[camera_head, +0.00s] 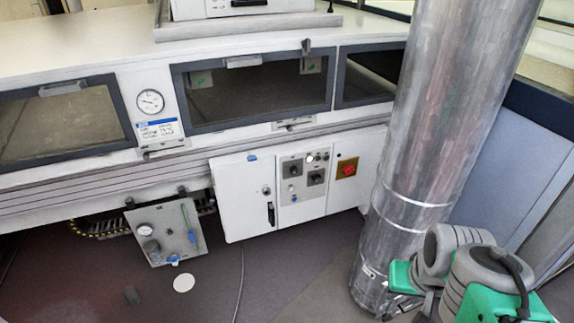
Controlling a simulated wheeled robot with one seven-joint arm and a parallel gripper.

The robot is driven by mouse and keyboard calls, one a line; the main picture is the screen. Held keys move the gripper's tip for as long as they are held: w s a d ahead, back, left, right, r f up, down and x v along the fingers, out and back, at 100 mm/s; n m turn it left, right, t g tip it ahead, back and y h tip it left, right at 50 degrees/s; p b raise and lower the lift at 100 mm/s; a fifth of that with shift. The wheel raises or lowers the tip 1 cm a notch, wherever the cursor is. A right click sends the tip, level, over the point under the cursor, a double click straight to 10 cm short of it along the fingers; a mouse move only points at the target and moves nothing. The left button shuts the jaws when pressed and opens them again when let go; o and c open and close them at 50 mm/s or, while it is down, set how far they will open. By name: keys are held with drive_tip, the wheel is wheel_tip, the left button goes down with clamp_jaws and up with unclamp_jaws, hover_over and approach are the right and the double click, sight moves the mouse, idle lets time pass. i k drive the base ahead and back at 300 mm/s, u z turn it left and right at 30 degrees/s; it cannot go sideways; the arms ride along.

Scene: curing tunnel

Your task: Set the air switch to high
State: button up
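A control panel (303,178) is set in a white cabinet under the long curing tunnel. It carries two dark square switches, an upper left one (292,168) and a lower right one (316,177), with small buttons or lamps around them. Labels are too small to read, so I cannot tell which is the air switch or its setting. A red knob on a yellow plate (347,169) sits to the right. My arm's grey and green links show at the lower right, apart from the panel. My gripper itself is not visible.
A large silver duct (435,130) stands between the panel and the right side. A grey plate with a gauge and valves (164,231) hangs below the tunnel (70,180) at left. The floor (285,265) before the cabinet is mostly clear, with a thin cable.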

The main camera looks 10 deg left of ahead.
sight(293, 170)
drive_tip(key=u, duration=0.6)
drive_tip(key=i, duration=0.9)
drive_tip(key=u, duration=1.15)
drive_tip(key=i, duration=0.35)
drive_tip(key=u, duration=0.35)
